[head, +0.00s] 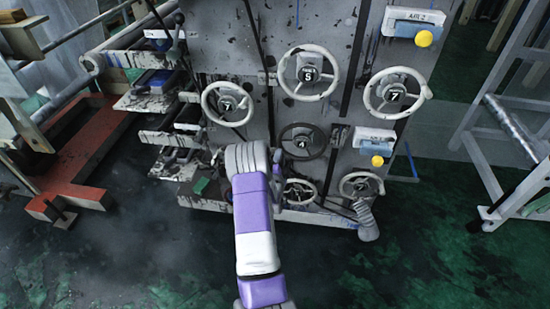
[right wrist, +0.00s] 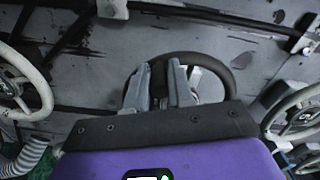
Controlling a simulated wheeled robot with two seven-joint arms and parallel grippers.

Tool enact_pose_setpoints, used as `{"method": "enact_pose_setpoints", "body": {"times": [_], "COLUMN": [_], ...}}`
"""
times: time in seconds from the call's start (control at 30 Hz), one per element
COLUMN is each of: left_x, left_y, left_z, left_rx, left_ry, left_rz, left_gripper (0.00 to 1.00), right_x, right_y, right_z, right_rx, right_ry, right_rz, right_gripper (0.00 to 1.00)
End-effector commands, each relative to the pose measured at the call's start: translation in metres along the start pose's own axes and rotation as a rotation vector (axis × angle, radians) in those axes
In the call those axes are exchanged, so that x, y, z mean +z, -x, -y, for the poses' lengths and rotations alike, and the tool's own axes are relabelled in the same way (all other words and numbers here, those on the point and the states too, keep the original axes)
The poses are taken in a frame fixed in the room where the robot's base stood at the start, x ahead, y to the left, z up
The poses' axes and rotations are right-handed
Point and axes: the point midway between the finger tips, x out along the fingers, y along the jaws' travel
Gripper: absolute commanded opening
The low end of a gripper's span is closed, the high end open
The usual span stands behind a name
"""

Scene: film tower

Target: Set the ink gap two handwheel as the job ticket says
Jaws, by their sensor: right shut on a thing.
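A dark handwheel (head: 316,154) with what looks like a 4 on its hub is mounted low in the middle of the grey panel. My right gripper (head: 279,157) is at its lower left rim, partly hidden by my arm. In the right wrist view, my two grey fingers (right wrist: 161,88) are shut at the rim of this dark wheel (right wrist: 238,77). The exact contact is hard to make out. I cannot read the small name plates on the hubs, and I cannot pick out the job ticket. My left gripper is out of view.
White handwheels surround it: one at the left (head: 207,104), one above (head: 287,76), one at the right (head: 369,93), smaller ones below (head: 291,202) and lower right (head: 361,178). Yellow knobs (head: 424,38) sit on boxes at the right. A ladder-like frame (head: 502,115) stands far right.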

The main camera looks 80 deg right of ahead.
Motion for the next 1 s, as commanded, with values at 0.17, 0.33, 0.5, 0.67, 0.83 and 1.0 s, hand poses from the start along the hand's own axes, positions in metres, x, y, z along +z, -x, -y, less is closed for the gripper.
{"method": "enact_pose_setpoints", "body": {"times": [0.17, 0.33, 0.5, 0.67, 0.83, 1.0], "left_x": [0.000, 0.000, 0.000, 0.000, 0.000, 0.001], "left_y": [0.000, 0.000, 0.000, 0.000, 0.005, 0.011], "left_z": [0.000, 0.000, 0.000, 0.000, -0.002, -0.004], "left_rx": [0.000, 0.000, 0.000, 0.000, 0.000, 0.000], "left_ry": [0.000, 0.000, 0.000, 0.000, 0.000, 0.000], "left_rz": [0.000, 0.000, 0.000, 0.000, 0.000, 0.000], "left_gripper": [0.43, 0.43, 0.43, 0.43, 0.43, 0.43], "right_x": [-0.001, -0.001, 0.000, 0.000, 0.000, 0.000], "right_y": [0.000, 0.000, 0.000, 0.001, 0.018, 0.047], "right_z": [-0.001, -0.001, 0.000, 0.000, 0.000, 0.001], "right_rx": [0.003, 0.003, 0.002, 0.002, 0.004, 0.005], "right_ry": [0.001, 0.000, -0.001, -0.001, -0.002, -0.002], "right_rz": [-0.004, -0.003, -0.002, -0.001, 0.000, 0.001], "right_gripper": [0.00, 0.42, 0.47, 0.47, 0.47, 0.47]}}
